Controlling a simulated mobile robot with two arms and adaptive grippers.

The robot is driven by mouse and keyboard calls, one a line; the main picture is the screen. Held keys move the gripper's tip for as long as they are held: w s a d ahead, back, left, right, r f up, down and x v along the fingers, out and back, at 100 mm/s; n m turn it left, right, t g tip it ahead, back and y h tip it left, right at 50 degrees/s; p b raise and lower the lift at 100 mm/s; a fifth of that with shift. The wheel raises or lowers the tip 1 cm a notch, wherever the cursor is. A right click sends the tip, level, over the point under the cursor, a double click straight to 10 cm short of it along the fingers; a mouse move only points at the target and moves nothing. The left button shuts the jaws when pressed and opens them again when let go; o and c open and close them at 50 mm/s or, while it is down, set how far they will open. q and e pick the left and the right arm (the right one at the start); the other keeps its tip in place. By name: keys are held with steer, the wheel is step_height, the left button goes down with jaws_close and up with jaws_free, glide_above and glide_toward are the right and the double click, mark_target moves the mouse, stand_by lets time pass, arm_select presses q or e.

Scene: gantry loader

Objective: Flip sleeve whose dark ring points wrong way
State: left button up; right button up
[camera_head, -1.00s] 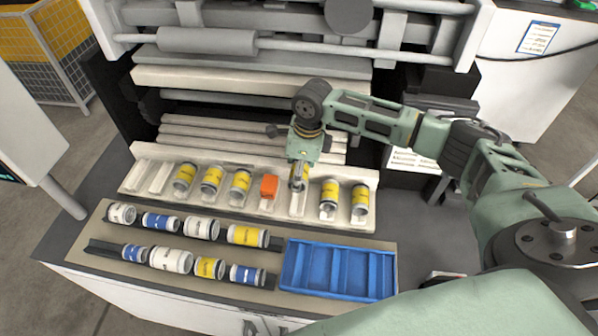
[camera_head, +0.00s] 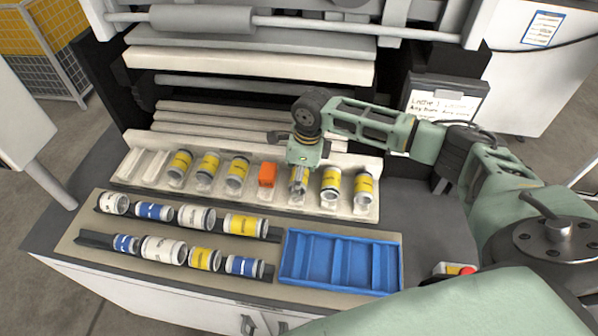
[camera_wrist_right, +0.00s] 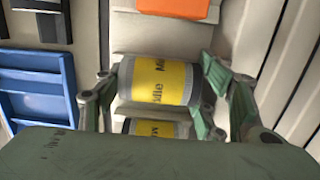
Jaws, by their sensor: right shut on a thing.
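My right gripper (camera_head: 298,182) is at the cream slotted tray (camera_head: 147,187), just right of the orange block (camera_head: 267,175). It is shut on a yellow-labelled sleeve, which shows between the fingers in the right wrist view (camera_wrist_right: 160,82). That sleeve has grey ends, the one at right in the wrist view looking darker; whether it touches its slot I cannot tell. More yellow sleeves lie in the tray, several left of the orange block and two at right (camera_head: 331,184) (camera_head: 364,187). Their dark rings are too small to compare surely. My left gripper is not in view.
In front, two dark racks hold white, blue and yellow sleeves (camera_head: 245,224) on a beige mat (camera_head: 85,222). An empty blue divided bin (camera_head: 340,262) lies to their right. The machine's bars and rollers (camera_head: 200,18) stand behind the tray. Two tray slots at far left are empty.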

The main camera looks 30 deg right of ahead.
steer(key=o, duration=1.6)
steer(key=shift+r, duration=0.1)
steer(key=shift+c, duration=0.2)
step_height(320, 180, up, 18)
steer(key=s+d+p, duration=0.1)
steer(key=p, duration=0.7)
steer(key=shift+p, duration=0.4)
